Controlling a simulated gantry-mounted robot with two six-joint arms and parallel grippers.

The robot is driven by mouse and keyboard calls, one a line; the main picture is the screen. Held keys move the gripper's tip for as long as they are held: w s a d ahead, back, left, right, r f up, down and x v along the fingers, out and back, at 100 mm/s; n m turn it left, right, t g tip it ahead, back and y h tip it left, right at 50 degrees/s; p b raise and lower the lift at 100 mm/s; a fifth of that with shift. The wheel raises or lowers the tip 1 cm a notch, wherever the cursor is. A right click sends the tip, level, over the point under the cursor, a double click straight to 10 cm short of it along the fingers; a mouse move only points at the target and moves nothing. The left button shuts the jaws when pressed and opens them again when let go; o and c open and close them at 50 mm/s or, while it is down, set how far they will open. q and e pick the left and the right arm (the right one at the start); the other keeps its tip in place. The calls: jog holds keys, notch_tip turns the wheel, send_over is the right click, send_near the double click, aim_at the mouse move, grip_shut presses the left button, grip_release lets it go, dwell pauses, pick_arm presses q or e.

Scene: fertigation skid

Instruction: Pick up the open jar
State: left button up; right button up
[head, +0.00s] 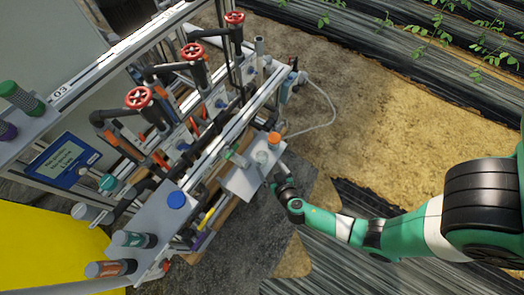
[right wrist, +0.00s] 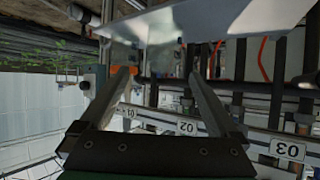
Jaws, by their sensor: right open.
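The open jar (head: 262,157) is a small clear vessel with no lid showing. It stands on a small white shelf (head: 240,182) at the front of the skid in the head view. My right gripper (head: 277,179) is beside the shelf's right edge, close to the jar. In the right wrist view, which is upside down, the gripper's two fingers (right wrist: 165,88) are spread apart. A faint translucent shape, likely the jar (right wrist: 166,60), shows between and beyond them; I cannot tell whether they touch it. My left gripper is not in view.
An orange-capped jar (head: 274,139) and a green-topped item (head: 236,157) share the shelf. Red valve wheels (head: 193,51) and pipes stand behind. Open ground lies to the right.

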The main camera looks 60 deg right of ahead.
aim_at(260, 155)
jog(key=shift+f, duration=0.8)
jog(key=b+x, duration=0.2)
jog(key=x, duration=0.4)
jog(key=shift+w+r, duration=0.1)
jog(key=shift+r, duration=0.05)
jog(key=shift+w+d+f+b, duration=0.1)
jog(key=shift+w+f+b, duration=0.1)
jog(key=shift+f+b, duration=0.1)
jog(key=b+x, duration=0.1)
jog(key=x, duration=0.3)
jog(key=shift+w+r+b, duration=0.15)
jog(key=shift+w+b, duration=0.1)
jog(key=shift+b, duration=0.15)
jog(key=shift+w+d, duration=0.1)
jog(key=shift+w, duration=0.05)
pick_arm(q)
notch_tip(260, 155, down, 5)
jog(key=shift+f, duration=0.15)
